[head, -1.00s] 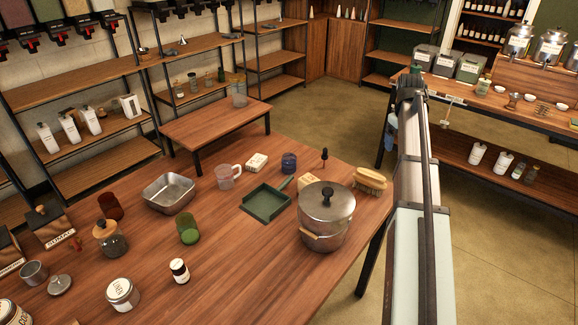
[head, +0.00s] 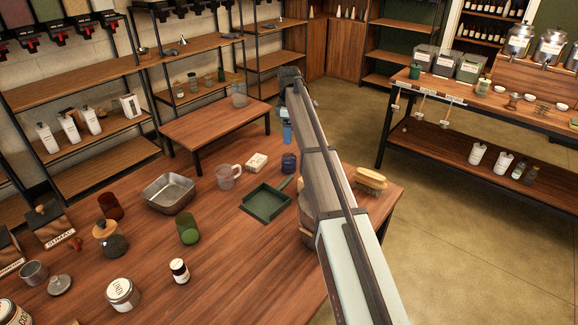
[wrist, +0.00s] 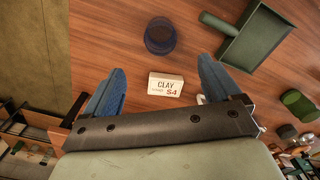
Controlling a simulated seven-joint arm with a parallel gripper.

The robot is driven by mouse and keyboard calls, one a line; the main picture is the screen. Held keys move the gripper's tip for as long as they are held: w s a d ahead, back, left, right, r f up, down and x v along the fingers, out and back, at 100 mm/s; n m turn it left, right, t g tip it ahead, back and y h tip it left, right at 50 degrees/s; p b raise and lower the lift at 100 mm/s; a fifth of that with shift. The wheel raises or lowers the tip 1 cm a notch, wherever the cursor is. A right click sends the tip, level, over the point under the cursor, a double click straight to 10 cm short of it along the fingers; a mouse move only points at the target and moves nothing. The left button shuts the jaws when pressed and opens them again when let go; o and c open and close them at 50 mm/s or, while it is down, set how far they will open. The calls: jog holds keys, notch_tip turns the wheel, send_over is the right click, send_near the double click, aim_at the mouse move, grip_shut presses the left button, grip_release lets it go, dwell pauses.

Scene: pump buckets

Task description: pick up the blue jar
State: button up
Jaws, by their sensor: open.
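The blue jar (head: 289,162) is a small, dark blue cylinder standing on the wooden table, right of the white box and behind the green dustpan. In the wrist view the jar (wrist: 160,36) is seen from above, beyond my fingertips and about midway between them. My gripper (wrist: 161,66) is open and empty, with its two blue fingers apart. In the head view my gripper (head: 286,128) is above the table's far edge, mostly hidden by my arm. The jar is apart from both fingers.
The white clay box (wrist: 166,85) lies below, between my fingers. The green dustpan (head: 265,203) lies near the jar. My arm hides most of the steel pot.

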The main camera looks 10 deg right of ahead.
aim_at(289, 163)
notch_tip(289, 163, down, 14)
jog(key=shift+r, duration=0.1)
dwell(0.7)
jog(key=c, duration=1.2)
jog(key=shift+r, duration=0.15)
